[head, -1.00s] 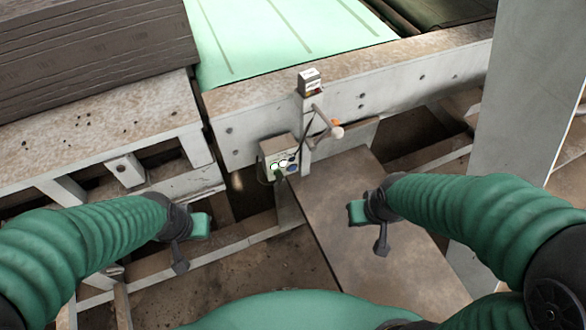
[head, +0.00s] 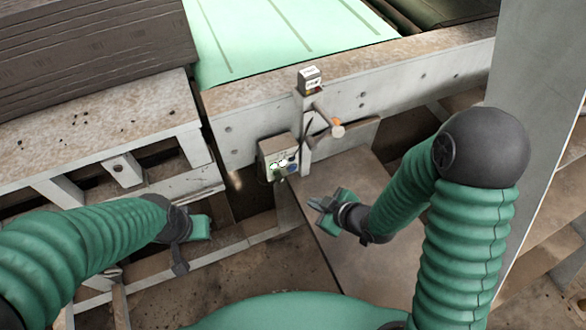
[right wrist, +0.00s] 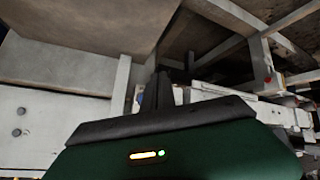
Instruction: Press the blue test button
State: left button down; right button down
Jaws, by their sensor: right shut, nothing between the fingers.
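The blue test button (head: 293,168) is at the lower right of a small pale control box (head: 269,151), which also carries white and green round parts. The box hangs on the front of the conveyor frame. My right gripper (head: 315,204) is below and right of the box, apart from it, with its fingers shut and empty, pointing left. Its dark fingers (right wrist: 162,92) show in the right wrist view, with a small blue patch just left of them, partly hidden. My left gripper (head: 180,267) hangs down at the lower left, well away from the box; its finger opening is unclear.
A lever with a pale knob (head: 337,131) sticks out right of the box, under a small labelled box (head: 310,79). A brown plate (head: 350,230) slopes below. A grey post (head: 535,90) stands at the right. The brown stack (head: 90,50) is far left.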

aim_at(293, 168)
jog(key=shift+s+a+r, duration=0.1)
jog(key=shift+a, duration=0.25)
jog(key=w+a+b, duration=0.2)
jog(key=w+b, duration=0.1)
jog(key=w, duration=0.5)
jog(key=shift+w+a+b, duration=0.25)
jog(key=shift+a+b, duration=0.1)
dwell(1.8)
jog(key=shift+w+a, duration=0.15)
jog(key=shift+w, duration=0.2)
